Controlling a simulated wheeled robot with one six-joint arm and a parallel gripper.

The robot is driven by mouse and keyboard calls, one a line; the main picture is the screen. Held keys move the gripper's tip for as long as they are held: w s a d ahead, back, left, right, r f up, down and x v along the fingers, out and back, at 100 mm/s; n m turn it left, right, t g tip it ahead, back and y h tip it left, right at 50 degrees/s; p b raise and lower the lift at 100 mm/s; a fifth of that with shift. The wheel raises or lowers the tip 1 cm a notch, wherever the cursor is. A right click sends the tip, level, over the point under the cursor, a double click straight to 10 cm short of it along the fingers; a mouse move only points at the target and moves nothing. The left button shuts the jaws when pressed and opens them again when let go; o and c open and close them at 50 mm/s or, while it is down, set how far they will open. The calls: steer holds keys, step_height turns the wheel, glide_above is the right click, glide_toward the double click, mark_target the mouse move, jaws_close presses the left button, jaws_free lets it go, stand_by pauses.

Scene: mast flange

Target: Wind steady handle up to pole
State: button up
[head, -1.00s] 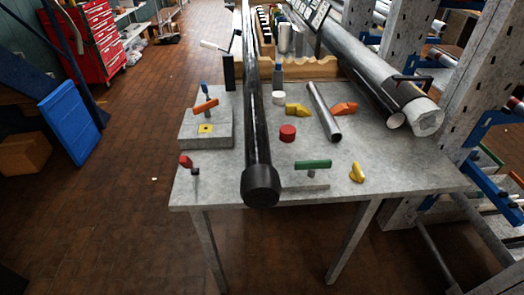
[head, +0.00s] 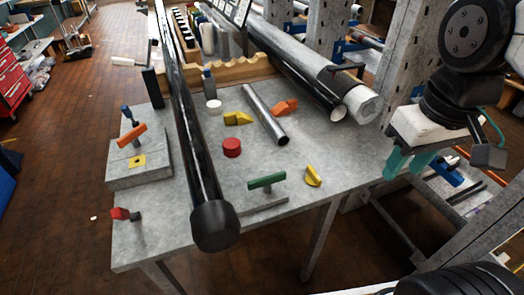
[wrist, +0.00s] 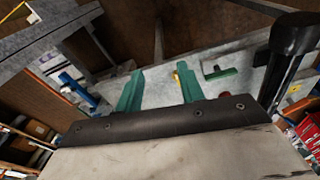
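A long black pole (head: 190,130) with a thick black end cap (head: 215,225) runs lengthwise over the grey bench; its capped end also shows at the right in the wrist view (wrist: 293,38). Which handle is the steady's is not clear. A green handle (head: 266,180) stands on a short stem at the front edge, right of the cap, and shows in the wrist view (wrist: 221,72). An orange handle (head: 132,135) is on a grey block, and a red one (head: 121,214) is at the front left. My gripper (head: 408,165), with teal fingers, is open and empty, right of the bench, apart from everything.
On the bench (head: 330,170) lie a yellow knob (head: 313,176), a red cylinder (head: 232,147), a metal tube (head: 265,113), and other yellow and orange pieces. Rack uprights (head: 395,65) stand at the right.

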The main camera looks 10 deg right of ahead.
steer(key=w+a+f+n, duration=0.2)
steer(key=w+n, duration=0.2)
steer(key=w, duration=0.2)
steer(key=n+g, duration=0.1)
steer(key=n, duration=1.5)
glide_above(267, 176)
step_height(267, 176, down, 14)
steer(key=shift+s+d+r, duration=0.15)
steer(key=shift+f, duration=3.55)
jaws_close()
